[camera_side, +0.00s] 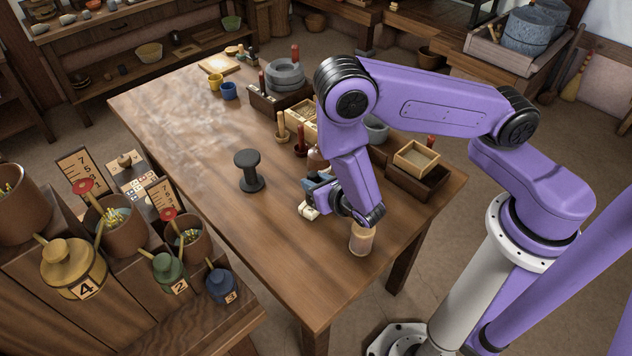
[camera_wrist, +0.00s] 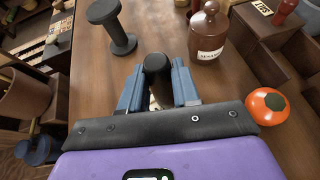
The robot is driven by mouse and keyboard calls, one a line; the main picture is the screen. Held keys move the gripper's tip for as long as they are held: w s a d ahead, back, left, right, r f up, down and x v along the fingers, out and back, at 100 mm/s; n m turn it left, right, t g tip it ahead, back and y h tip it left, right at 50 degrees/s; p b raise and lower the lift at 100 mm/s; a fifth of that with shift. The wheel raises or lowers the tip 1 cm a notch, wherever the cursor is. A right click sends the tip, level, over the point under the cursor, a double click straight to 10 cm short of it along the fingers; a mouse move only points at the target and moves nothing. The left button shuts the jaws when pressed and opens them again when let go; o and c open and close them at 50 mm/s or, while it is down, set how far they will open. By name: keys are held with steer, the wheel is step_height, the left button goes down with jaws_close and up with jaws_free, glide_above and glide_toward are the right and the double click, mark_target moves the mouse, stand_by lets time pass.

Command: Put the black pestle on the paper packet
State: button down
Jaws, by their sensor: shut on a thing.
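My gripper (camera_side: 312,198) is low over the table, right of centre. In the wrist view its two blue fingers (camera_wrist: 158,88) are shut on a dark, round-ended cylinder, which looks like the black pestle (camera_wrist: 157,70). In the side view the arm and fingers mostly hide it. A small cream thing (camera_side: 308,211) shows at the fingertips, and a pale bit shows between the fingers in the wrist view; I cannot tell whether it is the paper packet. No other paper packet can be made out.
A black spool-shaped thing (camera_side: 249,171) stands left of my gripper. A labelled brown jar (camera_wrist: 208,35) and an orange round thing (camera_wrist: 267,106) are near on the right in the wrist view. A tan jar (camera_side: 361,239) stands near the table's front edge.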

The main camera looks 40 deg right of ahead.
steer(key=c, duration=0.8)
jaws_free()
steer(key=shift+f, duration=0.1)
